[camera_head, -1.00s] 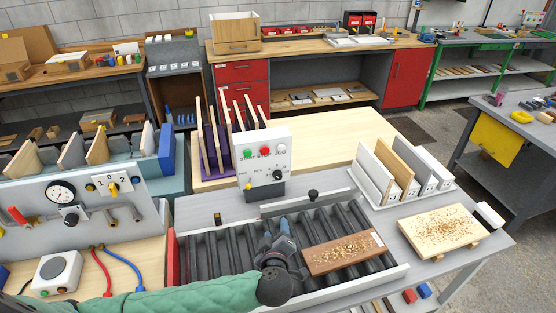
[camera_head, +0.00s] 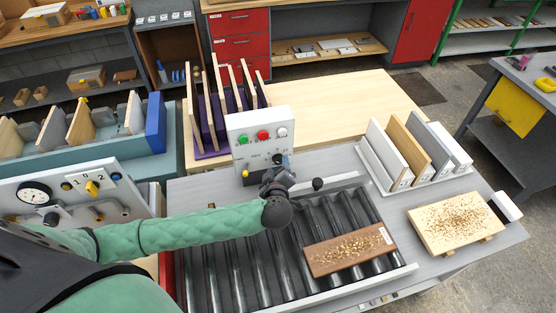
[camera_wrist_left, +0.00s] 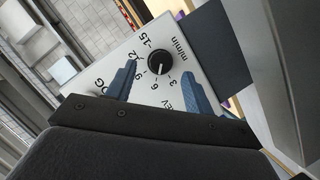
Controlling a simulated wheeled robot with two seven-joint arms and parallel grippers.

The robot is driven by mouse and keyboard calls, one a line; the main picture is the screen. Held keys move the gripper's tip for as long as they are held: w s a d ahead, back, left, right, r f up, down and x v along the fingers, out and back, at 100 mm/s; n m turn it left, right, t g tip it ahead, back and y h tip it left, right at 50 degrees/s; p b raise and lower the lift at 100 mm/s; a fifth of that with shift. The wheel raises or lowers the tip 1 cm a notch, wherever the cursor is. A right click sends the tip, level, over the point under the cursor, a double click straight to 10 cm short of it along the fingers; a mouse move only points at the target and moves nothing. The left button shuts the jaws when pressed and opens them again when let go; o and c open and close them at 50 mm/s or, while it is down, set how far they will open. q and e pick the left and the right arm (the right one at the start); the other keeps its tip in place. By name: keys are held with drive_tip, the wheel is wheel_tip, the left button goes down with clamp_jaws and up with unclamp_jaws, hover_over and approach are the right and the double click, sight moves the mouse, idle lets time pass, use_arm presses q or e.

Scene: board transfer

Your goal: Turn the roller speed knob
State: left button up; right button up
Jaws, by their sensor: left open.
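The roller speed knob (camera_wrist_left: 161,63) is round and black on the white control box (camera_head: 258,132). In the left wrist view its white mark points near the 6 on a scale running from 3 to 15 m/min. My left gripper (camera_wrist_left: 159,68) is open, with one blue-grey finger on each side of the knob in that view. I cannot tell whether the fingers touch it. In the head view the left gripper (camera_head: 277,173) is right at the lower front of the box and hides part of it. My right gripper is not in view.
The box has green, red and white buttons on top. Below my arm is the roller conveyor (camera_head: 225,268) with a brown board (camera_head: 350,250) bearing chips. A rack of upright boards (camera_head: 415,152) stands at right, beside a light board (camera_head: 457,222). A small black knob (camera_head: 318,184) sits nearby.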

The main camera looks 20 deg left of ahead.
use_arm(q)
drive_tip(key=shift+p+x, duration=0.3)
drive_tip(key=shift+x, duration=0.8)
drive_tip(key=c, duration=0.9)
drive_tip(key=shift+f, duration=0.1)
drive_tip(key=shift+c, duration=0.2)
drive_tip(key=shift+f, duration=0.1)
drive_tip(key=shift+s+n+t, duration=0.1)
drive_tip(key=shift+n+t, duration=0.2)
drive_tip(key=shift+n, duration=0.1)
